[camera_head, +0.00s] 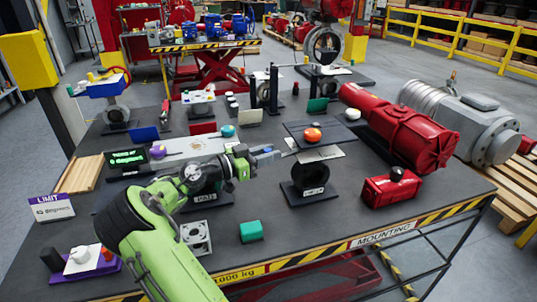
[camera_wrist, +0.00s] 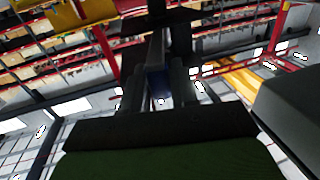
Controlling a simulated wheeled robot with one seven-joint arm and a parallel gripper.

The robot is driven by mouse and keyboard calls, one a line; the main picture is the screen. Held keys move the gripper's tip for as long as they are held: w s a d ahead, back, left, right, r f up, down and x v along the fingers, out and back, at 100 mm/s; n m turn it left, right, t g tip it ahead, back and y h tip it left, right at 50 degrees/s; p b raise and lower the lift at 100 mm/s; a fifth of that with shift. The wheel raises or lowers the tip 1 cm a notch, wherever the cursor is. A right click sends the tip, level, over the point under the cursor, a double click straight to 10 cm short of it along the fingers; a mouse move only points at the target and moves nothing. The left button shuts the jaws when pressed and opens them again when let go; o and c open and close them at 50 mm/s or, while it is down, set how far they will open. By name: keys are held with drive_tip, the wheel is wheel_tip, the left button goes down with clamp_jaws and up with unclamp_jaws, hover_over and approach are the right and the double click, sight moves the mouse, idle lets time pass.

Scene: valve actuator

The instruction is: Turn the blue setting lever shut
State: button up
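My gripper (camera_head: 277,155) reaches from the left to a valve with a black ring body (camera_head: 311,178) near the table's middle. In the wrist view, a narrow blue-grey bar (camera_wrist: 157,82), seemingly the blue setting lever, lies between the two fingers of my gripper (camera_wrist: 160,95). The fingers are close on both sides of it. I cannot tell whether they press on it. In the head view my gripper and a dark plate (camera_head: 345,133) with an orange knob (camera_head: 312,135) crowd this spot, so the lever is not clear there.
A display (camera_head: 128,158) shows green text, seemingly "0 degrees". A sign (camera_head: 50,208) reads "LIMIT" and seemingly "45 degrees". A red actuator (camera_head: 405,130) lies to the right, with a red box (camera_head: 390,188) nearer. A teal block (camera_head: 251,231) sits near the front edge.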

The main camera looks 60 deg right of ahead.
drive_tip(key=shift+o, duration=1.4)
drive_tip(key=p+v, duration=0.1)
drive_tip(key=v, duration=1.4)
drive_tip(key=shift+w+a, duration=0.2)
drive_tip(key=shift+a, duration=0.1)
drive_tip(key=shift+c, duration=0.3)
